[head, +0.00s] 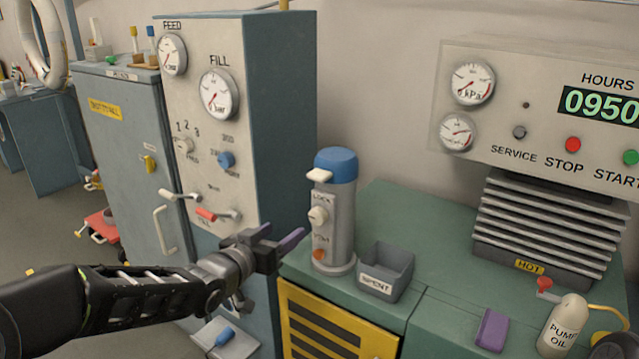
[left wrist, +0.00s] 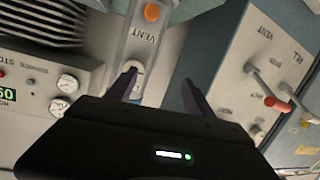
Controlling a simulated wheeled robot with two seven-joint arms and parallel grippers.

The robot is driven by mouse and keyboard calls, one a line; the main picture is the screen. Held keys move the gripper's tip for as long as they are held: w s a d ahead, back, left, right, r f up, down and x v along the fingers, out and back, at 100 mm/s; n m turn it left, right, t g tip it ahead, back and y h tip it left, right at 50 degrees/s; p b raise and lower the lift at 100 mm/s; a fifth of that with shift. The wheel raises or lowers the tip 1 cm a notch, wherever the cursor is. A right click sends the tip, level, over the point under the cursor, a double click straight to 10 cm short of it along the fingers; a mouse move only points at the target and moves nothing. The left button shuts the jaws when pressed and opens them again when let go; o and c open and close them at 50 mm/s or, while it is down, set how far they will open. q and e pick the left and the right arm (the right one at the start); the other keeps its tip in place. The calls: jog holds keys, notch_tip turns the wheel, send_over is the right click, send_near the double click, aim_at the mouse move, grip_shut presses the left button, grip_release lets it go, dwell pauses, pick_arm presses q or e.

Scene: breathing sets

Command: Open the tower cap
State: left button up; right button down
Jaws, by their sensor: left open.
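The tower (head: 340,225) is a grey upright cylinder on the green bench. Its blue cap (head: 336,163) sits on top, with a cream lever (head: 319,175) at the cap's lower left. Below are a LOCK label, a cream knob (head: 317,215) and an orange VENT button (head: 319,255). My left gripper (head: 282,238) is open and empty, left of the tower's lower half and apart from it in the picture. In the left wrist view, the tower (left wrist: 165,30) shows tilted beyond my open fingers (left wrist: 159,82), with the orange button (left wrist: 152,12). The cap is not clear there. My right gripper is not in view.
A tall fill panel (head: 200,130) with gauges and a red-handled lever (head: 215,215) stands left of the tower. A grey SPENT bin (head: 387,272) is close at its right. A compressor with HOT-labelled fins (head: 545,235) and an oil bottle (head: 563,325) stand further right.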

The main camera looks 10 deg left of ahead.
pick_arm(q)
jog(key=m+t+h, duration=0.1)
jog(key=m+t, duration=0.1)
send_near(314, 177)
jog(key=w+a+f, duration=0.2)
jog(key=w+f, duration=0.1)
jog(key=w, duration=0.1)
jog(key=d+r+h, duration=0.1)
jog(key=d+r+m+h, duration=0.1)
jog(key=r, duration=0.1)
jog(key=shift+s+d+g, duration=0.15)
jog(key=shift+s+g, duration=0.05)
jog(key=shift+g, duration=0.1)
jog(key=shift+w, duration=0.1)
jog(key=x, duration=0.7)
jog(key=shift+w+d, duration=0.15)
jog(key=shift+w, duration=0.15)
grip_shut()
